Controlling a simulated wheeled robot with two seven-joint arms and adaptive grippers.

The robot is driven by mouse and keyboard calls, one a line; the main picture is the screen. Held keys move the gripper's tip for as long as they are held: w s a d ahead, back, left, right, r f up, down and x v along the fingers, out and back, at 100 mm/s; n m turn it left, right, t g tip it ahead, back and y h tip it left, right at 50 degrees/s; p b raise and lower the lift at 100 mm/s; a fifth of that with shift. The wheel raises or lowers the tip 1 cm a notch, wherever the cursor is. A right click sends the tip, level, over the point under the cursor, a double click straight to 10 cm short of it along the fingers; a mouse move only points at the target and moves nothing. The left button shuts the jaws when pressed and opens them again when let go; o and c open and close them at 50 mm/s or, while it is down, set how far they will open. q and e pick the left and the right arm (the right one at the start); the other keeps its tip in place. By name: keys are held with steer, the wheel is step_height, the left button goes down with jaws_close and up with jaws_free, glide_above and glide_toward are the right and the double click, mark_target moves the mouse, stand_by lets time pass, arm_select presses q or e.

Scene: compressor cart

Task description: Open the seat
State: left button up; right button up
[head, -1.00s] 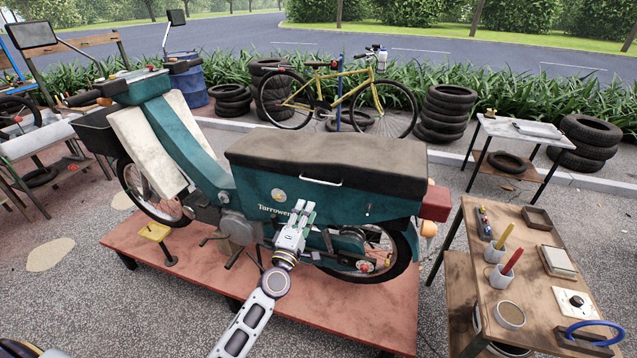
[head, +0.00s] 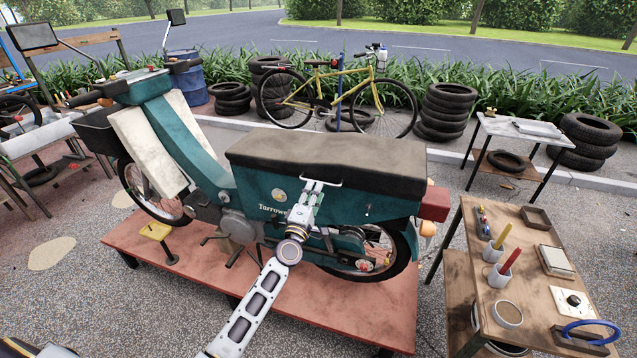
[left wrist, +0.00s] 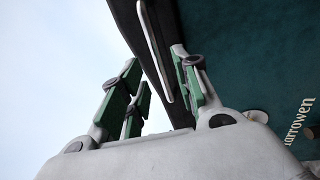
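The dark, worn seat (head: 328,155) lies flat and closed on the teal moped (head: 256,192). A pale bar handle (head: 334,184) runs along the seat's near lower edge. My left gripper (head: 318,187) is at this handle, in front of the moped's side. In the left wrist view, the gripper's green-padded fingers (left wrist: 157,72) are spread apart. The handle (left wrist: 155,42) shows between them, closer to the right-hand finger; I cannot tell whether they touch. The seat's underside edge (left wrist: 128,22) shows dark above. My right gripper is not in view.
The moped stands on a low reddish platform (head: 150,262). A wooden bench (head: 490,210) with cups, small trays and a blue ring stands at the right, near the moped's tail. Tyre stacks and a yellow bicycle (head: 340,92) stand behind. The space above the seat is clear.

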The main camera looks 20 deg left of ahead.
arm_select(q)
steer(key=shift+w+r, duration=0.25)
steer(key=shift+w, duration=1)
steer(key=shift+w+r, duration=0.2)
steer(key=shift+w, duration=1)
jaws_close()
